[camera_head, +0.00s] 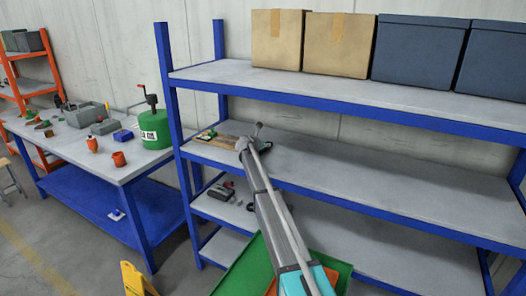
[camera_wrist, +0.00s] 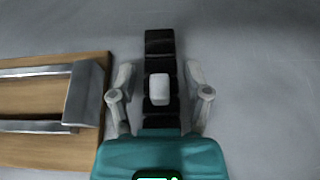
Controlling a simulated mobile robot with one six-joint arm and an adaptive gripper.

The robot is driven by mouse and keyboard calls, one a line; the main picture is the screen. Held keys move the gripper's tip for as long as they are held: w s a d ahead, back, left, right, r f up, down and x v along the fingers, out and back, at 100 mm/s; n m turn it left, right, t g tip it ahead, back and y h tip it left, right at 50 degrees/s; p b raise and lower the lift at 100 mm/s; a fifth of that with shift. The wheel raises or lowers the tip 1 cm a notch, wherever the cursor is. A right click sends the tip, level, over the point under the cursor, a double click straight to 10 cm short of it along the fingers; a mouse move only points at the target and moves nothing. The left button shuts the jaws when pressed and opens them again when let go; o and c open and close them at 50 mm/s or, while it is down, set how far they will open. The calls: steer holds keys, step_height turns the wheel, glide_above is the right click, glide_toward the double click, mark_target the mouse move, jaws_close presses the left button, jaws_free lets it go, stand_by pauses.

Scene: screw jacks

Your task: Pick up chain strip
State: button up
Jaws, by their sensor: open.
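The chain strip (camera_wrist: 160,42) is a dark, segmented band in the wrist view, running up and down the picture on a grey surface. A small pale block (camera_wrist: 160,89) shows over its middle; I cannot tell whether it is part of the strip. My gripper (camera_wrist: 160,70) is open, with one grey finger on each side of the strip and a visible gap on both sides. The strip's near end is hidden by the teal gripper body. In the head view my arm's end is over the blue-framed shelf's middle level (camera_head: 350,177), and I cannot make out the strip there.
A wooden board (camera_wrist: 50,149) with metal rails lies close left of my gripper. Boxes (camera_head: 338,44) stand on the upper shelf. A workbench (camera_head: 75,148) with a green canister (camera_head: 154,130) stands left. The middle shelf is clear to the right.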

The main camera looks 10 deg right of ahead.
steer(key=shift+c, duration=0.3)
jaws_close()
steer(key=shift+r, duration=0.1)
stand_by(0.4)
step_height(320, 180, up, 10)
steer(key=p, duration=1)
stand_by(0.6)
